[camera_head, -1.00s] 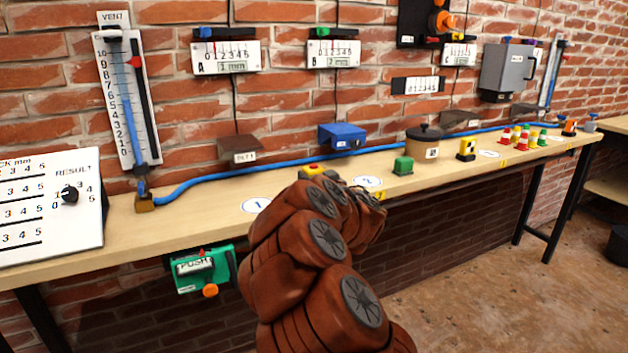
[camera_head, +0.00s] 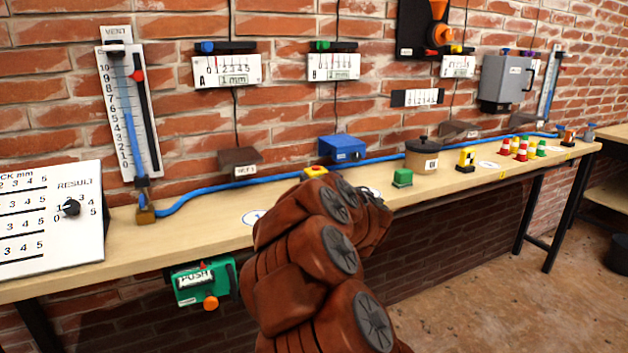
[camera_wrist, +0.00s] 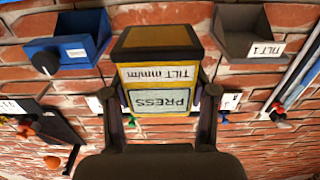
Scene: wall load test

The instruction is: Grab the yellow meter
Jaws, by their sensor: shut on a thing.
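The yellow meter (camera_wrist: 163,74) is a yellow and black block with labels reading "TILT mm/m" and "PRESS", which appear upside down in the wrist view. My gripper (camera_wrist: 165,96) is shut on it, with one dark finger on each side. In the head view only the meter's yellow top with a red spot (camera_head: 314,171) shows beyond my arm. My arm hides my fingers and the rest of the meter there, so its gap to the bench cannot be told.
The wooden bench (camera_head: 215,229) runs along the brick wall. A blue wall box (camera_head: 342,148) and a brown box (camera_head: 240,160) are near the meter. A green block (camera_head: 402,177) and a lidded pot (camera_head: 422,158) stand to the right. A blue hose (camera_head: 205,190) lies along the bench.

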